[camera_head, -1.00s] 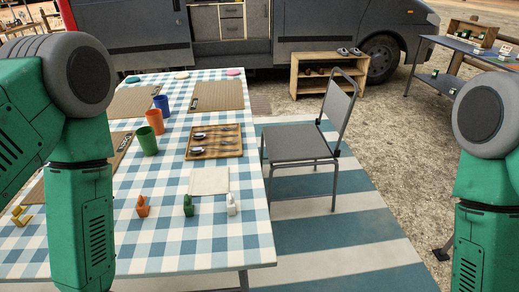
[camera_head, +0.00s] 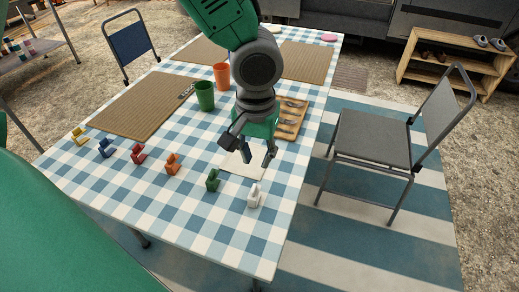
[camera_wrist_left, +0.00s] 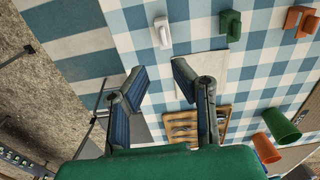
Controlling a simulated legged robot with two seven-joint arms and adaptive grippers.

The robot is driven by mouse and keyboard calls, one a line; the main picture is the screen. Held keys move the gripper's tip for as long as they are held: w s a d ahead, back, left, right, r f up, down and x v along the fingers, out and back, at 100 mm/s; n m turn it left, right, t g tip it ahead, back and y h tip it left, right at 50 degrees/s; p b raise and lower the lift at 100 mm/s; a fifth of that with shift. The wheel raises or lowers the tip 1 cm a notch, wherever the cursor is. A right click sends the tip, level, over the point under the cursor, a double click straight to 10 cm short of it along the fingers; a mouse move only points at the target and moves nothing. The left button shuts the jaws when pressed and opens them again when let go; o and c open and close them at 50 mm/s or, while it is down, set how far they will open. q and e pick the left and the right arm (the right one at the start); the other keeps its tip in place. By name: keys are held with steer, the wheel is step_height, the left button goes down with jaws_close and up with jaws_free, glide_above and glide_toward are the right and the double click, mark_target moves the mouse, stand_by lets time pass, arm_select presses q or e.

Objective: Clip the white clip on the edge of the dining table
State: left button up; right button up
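The white clip (camera_head: 254,196) stands on the checked cloth of the dining table (camera_head: 215,235), near its right edge. It also shows in the left wrist view (camera_wrist_left: 162,33), ahead of the fingers. My left gripper (camera_head: 257,160) is open and empty above the pale napkin, just behind the white clip in the head view. In the left wrist view the open fingers (camera_wrist_left: 160,85) show a clear gap between them, partly over the table edge. My right gripper is not in view.
Green (camera_head: 212,180), orange (camera_head: 172,163), red (camera_head: 138,153), blue (camera_head: 105,147) and yellow clips (camera_head: 79,136) stand in a row left of the white one. A cutlery tray (camera_head: 292,120), green cup (camera_head: 205,96) and orange cup (camera_head: 222,75) stand behind. A chair (camera_head: 375,138) is at the right.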

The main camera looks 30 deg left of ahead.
mark_target(256, 186)
arm_select(q)
steer(key=f+b, duration=0.1)
steer(key=f, duration=0.1)
steer(key=f+b, duration=0.2)
steer(key=a+f+b, duration=0.1)
steer(key=f+b, duration=0.1)
steer(key=shift+w+f, duration=0.1)
steer(key=shift+f, duration=0.1)
steer(key=shift+d+f+b, duration=0.2)
steer(key=shift+f+b, duration=0.35)
steer(key=shift+f, duration=0.15)
steer(key=shift+d+f+b, duration=0.2)
steer(key=shift+f+b, duration=0.3)
steer(key=shift+f, duration=0.45)
steer(key=shift+a, duration=0.15)
steer(key=shift+a, duration=0.15)
jaws_close()
